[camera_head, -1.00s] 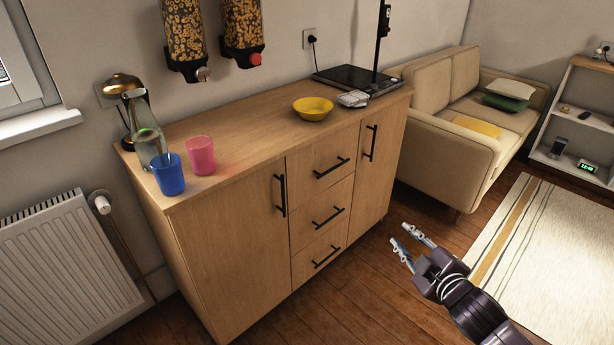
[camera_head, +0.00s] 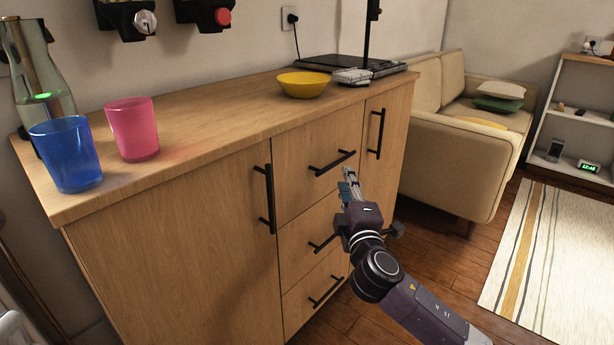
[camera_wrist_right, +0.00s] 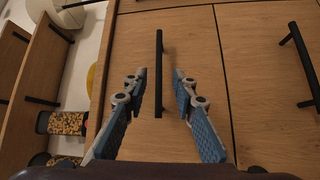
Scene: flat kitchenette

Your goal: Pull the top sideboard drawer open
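The wooden sideboard (camera_head: 180,235) fills the middle of the head view. Its top drawer (camera_head: 300,185) looks shut, flush with the front, and has a black bar handle (camera_head: 332,163). My right gripper (camera_head: 347,179) is in front of this drawer, just below and right of the handle in the head view. In the right wrist view, the open fingers of my right gripper (camera_wrist_right: 159,74) point at the drawer front, with the handle (camera_wrist_right: 159,95) lined up between them. No contact with the handle is visible. My left gripper is out of view.
A blue cup (camera_head: 68,153), a pink cup (camera_head: 133,129), a glass bottle (camera_head: 38,80) and a yellow bowl (camera_head: 303,85) stand on the sideboard. The lower drawers and doors have bar handles. A sofa (camera_head: 460,150) stands to the right, with floor before it.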

